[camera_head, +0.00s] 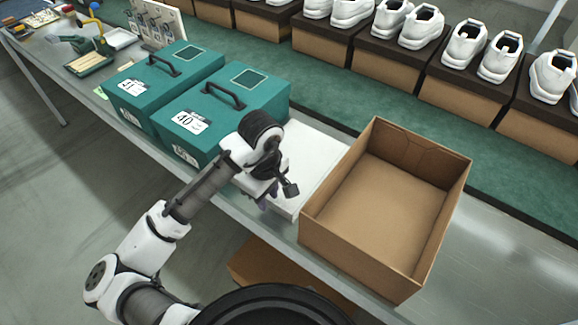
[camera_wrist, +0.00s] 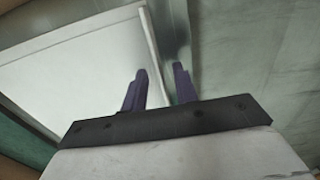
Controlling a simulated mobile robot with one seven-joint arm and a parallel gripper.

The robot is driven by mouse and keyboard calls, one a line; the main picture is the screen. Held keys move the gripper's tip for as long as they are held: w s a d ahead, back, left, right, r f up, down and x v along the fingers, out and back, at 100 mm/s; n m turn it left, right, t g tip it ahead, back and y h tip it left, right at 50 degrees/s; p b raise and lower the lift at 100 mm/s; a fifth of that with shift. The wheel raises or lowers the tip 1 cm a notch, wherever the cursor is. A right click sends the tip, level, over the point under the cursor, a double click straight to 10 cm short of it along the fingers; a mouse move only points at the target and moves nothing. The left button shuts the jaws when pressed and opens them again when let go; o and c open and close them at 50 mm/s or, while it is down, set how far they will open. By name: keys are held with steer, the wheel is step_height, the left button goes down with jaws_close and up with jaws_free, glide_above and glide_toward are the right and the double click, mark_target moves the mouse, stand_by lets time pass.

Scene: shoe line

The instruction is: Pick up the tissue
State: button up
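A flat white rectangular piece (camera_head: 308,152), which looks like the tissue or a tray of it, lies on the table between the teal boxes and the open cardboard box. It also shows in the wrist view (camera_wrist: 80,72), with a pale raised-looking border. I cannot tell whether it is one sheet or a stack. My gripper (camera_head: 275,198) is over its front edge, and my wrist hides part of it. In the wrist view my gripper's dark fingers (camera_wrist: 160,84) stand apart with nothing visible held between them. The left finger overlaps the white piece's edge; contact cannot be told.
An open, empty cardboard box (camera_head: 385,205) stands close on the right. Two teal boxes with handles (camera_head: 222,108) stand on the left. White shoes on brown boxes (camera_head: 465,85) line the back. Tools (camera_head: 90,50) lie at the far left.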

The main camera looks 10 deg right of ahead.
steer(key=shift+f, duration=0.1)
steer(key=shift+c, duration=0.3)
jaws_close()
steer(key=shift+r, duration=0.2)
